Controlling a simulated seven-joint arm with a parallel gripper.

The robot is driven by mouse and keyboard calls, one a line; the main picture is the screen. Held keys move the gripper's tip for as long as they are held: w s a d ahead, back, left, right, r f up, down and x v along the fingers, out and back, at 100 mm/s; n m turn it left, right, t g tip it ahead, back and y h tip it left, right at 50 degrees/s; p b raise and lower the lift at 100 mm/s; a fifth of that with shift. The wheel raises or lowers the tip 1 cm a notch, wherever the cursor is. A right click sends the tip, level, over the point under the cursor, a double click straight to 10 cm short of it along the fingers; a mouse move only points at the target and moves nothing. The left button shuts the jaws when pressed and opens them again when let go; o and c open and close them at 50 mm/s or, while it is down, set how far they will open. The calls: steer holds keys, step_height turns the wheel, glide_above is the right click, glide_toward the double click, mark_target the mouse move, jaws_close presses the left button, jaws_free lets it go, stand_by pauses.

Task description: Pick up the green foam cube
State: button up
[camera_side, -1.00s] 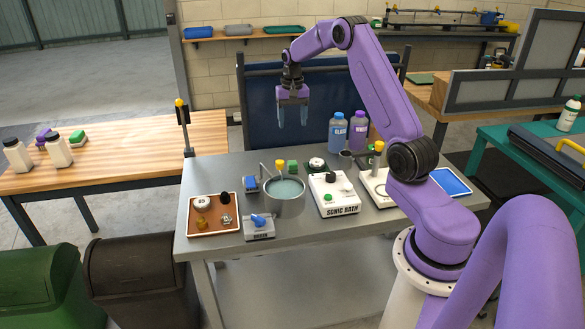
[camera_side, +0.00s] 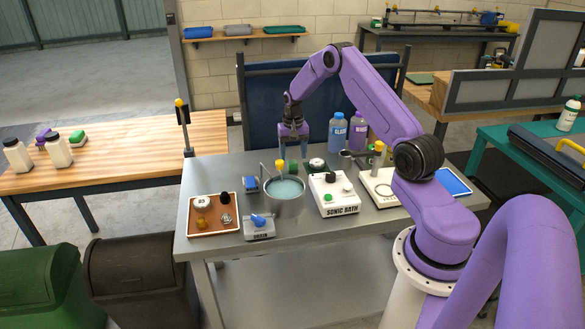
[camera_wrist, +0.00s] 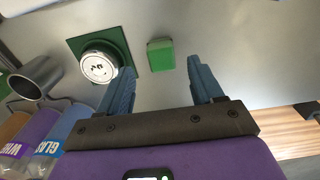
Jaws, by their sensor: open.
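The green foam cube (camera_side: 292,167) sits on the grey metal table (camera_side: 222,169), just behind the round metal basin (camera_side: 284,204). It also shows in the wrist view (camera_wrist: 160,54), ahead of my fingers and roughly midway between their tips. My gripper (camera_side: 293,152) points down above the cube in the side view. In the wrist view my gripper (camera_wrist: 161,69) has its two blue fingers spread wide with nothing between them. The cube is apart from both fingers in the wrist view.
A white round-topped item (camera_wrist: 100,66) on a green square lies left of the cube in the wrist view. Blue-capped (camera_side: 338,133) and purple bottles (camera_side: 360,132) stand to the right. The sonic bath (camera_side: 334,197) and brown tray (camera_side: 214,231) are nearer the front.

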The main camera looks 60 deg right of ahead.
mark_target(293, 162)
steer(key=shift+a+f, duration=0.2)
steer(key=shift+f, duration=2.15)
steer(key=c, duration=1)
steer(key=shift+c, duration=0.2)
steer(key=shift+r, duration=0.1)
steer(key=shift+r, duration=0.55)
steer(key=s+a+r, duration=0.7)
steer(key=s+r, duration=0.4)
steer(key=s, duration=0.1)
steer(key=shift+s+r, duration=0.15)
steer(key=shift+r, duration=0.25)
steer(key=shift+o, duration=0.4)
